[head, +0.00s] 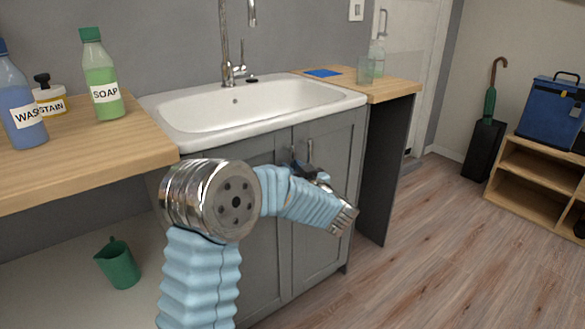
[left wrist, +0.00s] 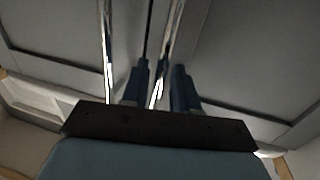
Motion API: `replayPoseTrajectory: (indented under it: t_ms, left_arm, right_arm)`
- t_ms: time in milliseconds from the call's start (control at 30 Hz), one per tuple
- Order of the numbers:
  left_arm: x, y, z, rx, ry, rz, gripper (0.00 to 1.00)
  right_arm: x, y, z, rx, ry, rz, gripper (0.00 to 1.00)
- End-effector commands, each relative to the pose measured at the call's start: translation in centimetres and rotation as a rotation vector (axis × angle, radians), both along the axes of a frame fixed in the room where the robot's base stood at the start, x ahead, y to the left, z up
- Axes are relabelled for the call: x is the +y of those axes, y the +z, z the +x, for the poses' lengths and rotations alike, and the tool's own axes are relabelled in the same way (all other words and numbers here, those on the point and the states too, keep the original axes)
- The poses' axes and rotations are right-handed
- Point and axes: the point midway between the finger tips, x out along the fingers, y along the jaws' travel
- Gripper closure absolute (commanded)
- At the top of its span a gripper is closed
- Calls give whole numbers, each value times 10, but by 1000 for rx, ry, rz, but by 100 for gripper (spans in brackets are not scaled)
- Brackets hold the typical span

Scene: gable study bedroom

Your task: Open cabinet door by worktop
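The grey cabinet under the sink has a left door (head: 262,240) and a right door (head: 325,200), both looking shut. The right door's upright metal handle (head: 309,150) shows just above my left gripper (head: 299,168); the left door's handle is mostly hidden there. In the left wrist view, one bright handle (left wrist: 157,92) runs between the blue fingers of my left gripper (left wrist: 160,88). The fingers stand apart with a gap around it, so the gripper looks open. The other handle (left wrist: 107,50) lies outside the fingers. My right gripper is not in view.
The white sink (head: 250,105) overhangs the cabinet. A wooden worktop (head: 90,150) holds a soap bottle (head: 102,80) and a blue bottle (head: 20,105). A right worktop (head: 395,88) holds a glass (head: 366,70). A green jug (head: 119,265) stands below left.

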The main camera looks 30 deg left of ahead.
Motion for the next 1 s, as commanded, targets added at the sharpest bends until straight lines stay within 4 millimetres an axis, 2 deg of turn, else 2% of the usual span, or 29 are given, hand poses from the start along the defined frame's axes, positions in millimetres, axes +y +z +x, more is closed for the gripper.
replayPoseTrajectory:
  t_ms: [367,500,567,1000]
  left_arm:
    - [6,0,4,1,-1,1,71]
    - [5,0,4,1,-1,1,93]
    - [5,0,4,1,-1,1,100]
    - [2,0,5,1,-14,0,100]
  right_arm:
    - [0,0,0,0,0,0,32]
    - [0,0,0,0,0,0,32]
    - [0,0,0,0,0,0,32]
    - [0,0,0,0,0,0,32]
